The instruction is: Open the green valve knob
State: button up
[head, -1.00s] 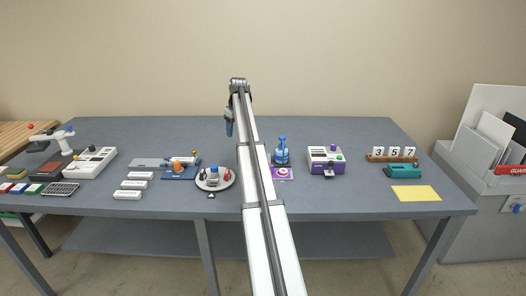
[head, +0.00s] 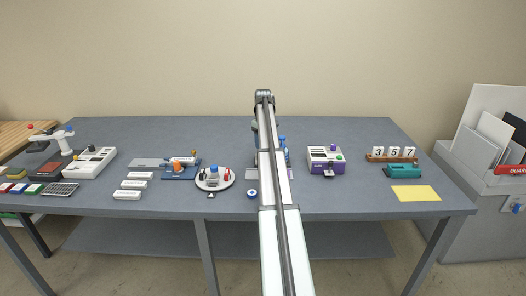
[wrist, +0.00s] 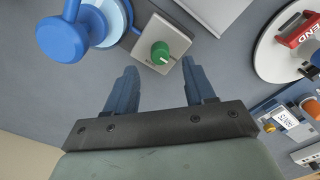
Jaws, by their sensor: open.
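The green valve knob (wrist: 160,53) sits on a small light-grey plate (wrist: 151,35) with lettering in the wrist view. My gripper (wrist: 159,68) is open and empty, with its two dark-blue fingers pointing toward the knob. The knob lies just beyond the fingertips and between their lines in the picture. I cannot tell the height gap, but no contact shows. In the head view my arm hides the knob and most of the gripper.
A blue round-headed device (wrist: 63,40) stands close left of the plate in the wrist view. A round white base with a red handle (wrist: 299,32) is at the right. In the head view a purple box (head: 326,160) stands right of my arm, and a blue ring (head: 252,194) lies left of it.

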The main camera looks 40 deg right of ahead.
jog(key=shift+f, duration=2.45)
grip_shut()
